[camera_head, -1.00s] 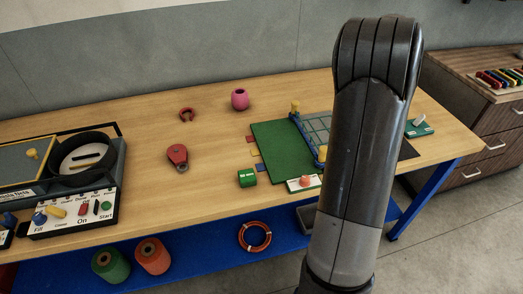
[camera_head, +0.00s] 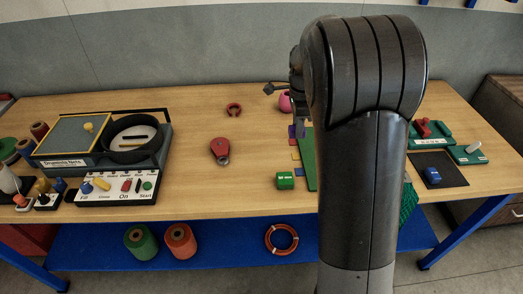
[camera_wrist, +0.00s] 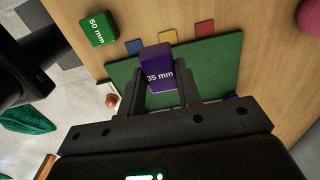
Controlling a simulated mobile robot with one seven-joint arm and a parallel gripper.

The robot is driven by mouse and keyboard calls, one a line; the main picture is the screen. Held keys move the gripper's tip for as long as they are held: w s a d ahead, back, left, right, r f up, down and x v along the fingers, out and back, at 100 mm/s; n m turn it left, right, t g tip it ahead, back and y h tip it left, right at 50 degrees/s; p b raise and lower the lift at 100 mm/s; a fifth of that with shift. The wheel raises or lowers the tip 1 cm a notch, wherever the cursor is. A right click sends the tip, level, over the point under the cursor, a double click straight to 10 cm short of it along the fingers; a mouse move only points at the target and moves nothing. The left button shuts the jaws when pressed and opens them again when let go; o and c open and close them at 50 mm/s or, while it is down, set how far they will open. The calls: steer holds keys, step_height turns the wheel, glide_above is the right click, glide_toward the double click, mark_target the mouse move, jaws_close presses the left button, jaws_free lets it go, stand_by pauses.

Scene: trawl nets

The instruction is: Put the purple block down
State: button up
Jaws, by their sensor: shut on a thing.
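The purple block (camera_wrist: 156,56), labelled "35 mm", is held between the two dark fingers of my gripper (camera_wrist: 160,80) in the wrist view. A small purple patch shows beside the arm there.
A blue square (camera_wrist: 133,47), a yellow square (camera_wrist: 168,37) and a red square (camera_wrist: 204,29) lie along the board's edge. A green block (camera_wrist: 97,29) marked "50 mm" and a pink round object (camera_wrist: 310,17) are nearby. A red pulley (camera_head: 220,149) stands on open tabletop.

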steer(key=w+a+f, duration=0.1)
steer(key=a+f, duration=0.1)
steer(key=a, duration=0.1)
steer(key=w+a+f, duration=0.1)
steer(key=a+f, duration=0.1)
steer(key=a, duration=0.2)
steer(key=w+a+f, duration=0.2)
steer(key=a+f, duration=0.1)
steer(key=shift+w+a, duration=0.1)
steer(key=shift+a, duration=0.2)
steer(key=shift+f, duration=1.95)
steer(key=shift+f, duration=0.1)
steer(key=o, duration=1)
